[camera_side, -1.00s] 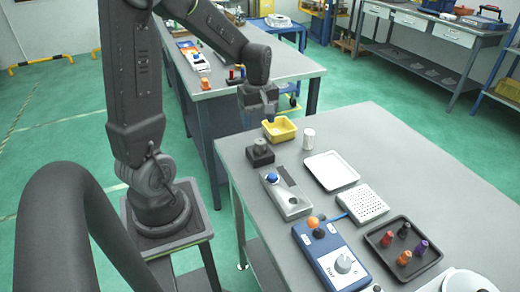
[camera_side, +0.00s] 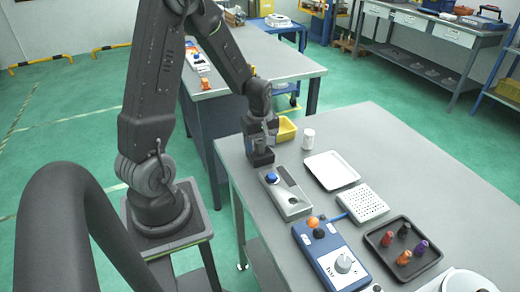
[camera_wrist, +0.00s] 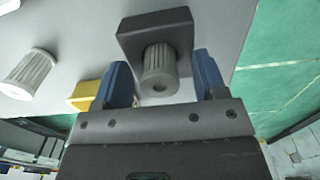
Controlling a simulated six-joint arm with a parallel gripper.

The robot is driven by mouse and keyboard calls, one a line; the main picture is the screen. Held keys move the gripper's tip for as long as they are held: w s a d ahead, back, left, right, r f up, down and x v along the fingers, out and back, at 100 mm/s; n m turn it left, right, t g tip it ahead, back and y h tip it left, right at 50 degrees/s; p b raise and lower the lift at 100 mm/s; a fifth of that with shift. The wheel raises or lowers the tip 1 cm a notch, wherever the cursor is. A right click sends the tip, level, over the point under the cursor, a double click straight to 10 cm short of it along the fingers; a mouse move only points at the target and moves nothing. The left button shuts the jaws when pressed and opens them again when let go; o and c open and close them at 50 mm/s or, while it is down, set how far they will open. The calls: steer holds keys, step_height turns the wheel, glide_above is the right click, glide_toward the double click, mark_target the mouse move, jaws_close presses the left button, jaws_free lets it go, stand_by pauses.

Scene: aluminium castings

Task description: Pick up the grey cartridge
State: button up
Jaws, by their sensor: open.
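The grey cartridge (camera_wrist: 160,72) is ribbed and stands in a dark square block (camera_wrist: 150,24). In the wrist view it lies between the two blue fingers of my gripper (camera_wrist: 161,66), with a gap on each side. In the side view my gripper (camera_side: 261,142) is over the dark block (camera_side: 262,159) near the bench's left edge and mostly hides the cartridge. The jaws are open and hold nothing.
A yellow bin (camera_side: 287,130) is close behind my gripper, and a white ribbed cylinder (camera_side: 308,139) stands to its right. A grey device with a blue knob (camera_side: 285,194) is in front. A white tray (camera_side: 331,170) lies to the right.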

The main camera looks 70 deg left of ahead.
steer(key=c, duration=1)
steer(key=shift+r, duration=0.1)
